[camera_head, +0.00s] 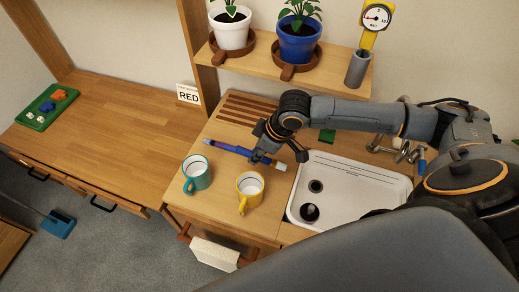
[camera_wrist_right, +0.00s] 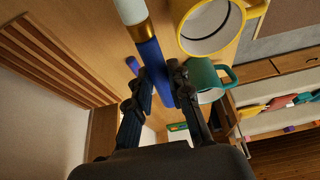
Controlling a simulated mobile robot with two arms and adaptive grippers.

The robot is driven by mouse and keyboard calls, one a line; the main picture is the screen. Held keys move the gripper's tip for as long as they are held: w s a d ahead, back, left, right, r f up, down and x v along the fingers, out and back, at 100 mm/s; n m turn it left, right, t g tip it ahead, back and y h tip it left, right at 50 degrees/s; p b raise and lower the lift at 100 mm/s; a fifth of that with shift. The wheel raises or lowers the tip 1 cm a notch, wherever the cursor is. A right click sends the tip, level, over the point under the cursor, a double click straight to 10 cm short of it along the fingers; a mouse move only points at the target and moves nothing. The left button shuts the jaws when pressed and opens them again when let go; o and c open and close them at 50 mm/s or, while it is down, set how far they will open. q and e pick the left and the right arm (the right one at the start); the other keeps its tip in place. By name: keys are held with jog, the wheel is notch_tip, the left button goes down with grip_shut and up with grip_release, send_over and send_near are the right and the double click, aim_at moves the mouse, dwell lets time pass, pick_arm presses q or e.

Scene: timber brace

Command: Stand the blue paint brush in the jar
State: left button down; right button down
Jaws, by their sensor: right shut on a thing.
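The blue paint brush (camera_head: 232,149) has a blue handle, and in the right wrist view its brass collar and pale tip show (camera_wrist_right: 152,68). My right gripper (camera_head: 277,155) is shut on the brush, which lies roughly level, just above or at the wooden counter; I cannot tell if it touches. In the right wrist view the fingers (camera_wrist_right: 162,92) sit on either side of the blue handle. A grey cylinder (camera_head: 357,70) on the shelf may be the jar; I cannot be sure. My left gripper is not in view.
A teal mug (camera_head: 196,175) and a yellow mug (camera_head: 249,190) stand in front of the brush. A white sink (camera_head: 345,180) lies to the right. Two potted plants stand on the shelf (camera_head: 262,61). The left wooden worktop (camera_head: 110,112) is mostly clear.

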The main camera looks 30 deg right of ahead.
jog(key=w+d+f, duration=0.1)
jog(key=w+f, duration=0.1)
jog(key=w+d+f, duration=0.1)
jog(key=f, duration=0.1)
jog(key=w+d+f+p, duration=0.1)
jog(key=w+f, duration=0.1)
jog(key=shift+w+d, duration=0.3)
jog(key=shift+w, duration=0.05)
jog(key=f, duration=0.1)
jog(key=f+p, duration=0.2)
jog(key=shift+w+d+f, duration=0.2)
jog(key=shift+w+d, duration=0.05)
jog(key=shift+w, duration=0.05)
jog(key=shift+f, duration=0.15)
jog(key=shift+f, duration=0.1)
jog(key=shift+f+b, duration=0.15)
jog(key=shift+b, duration=0.15)
jog(key=c, duration=1.2)
grip_release()
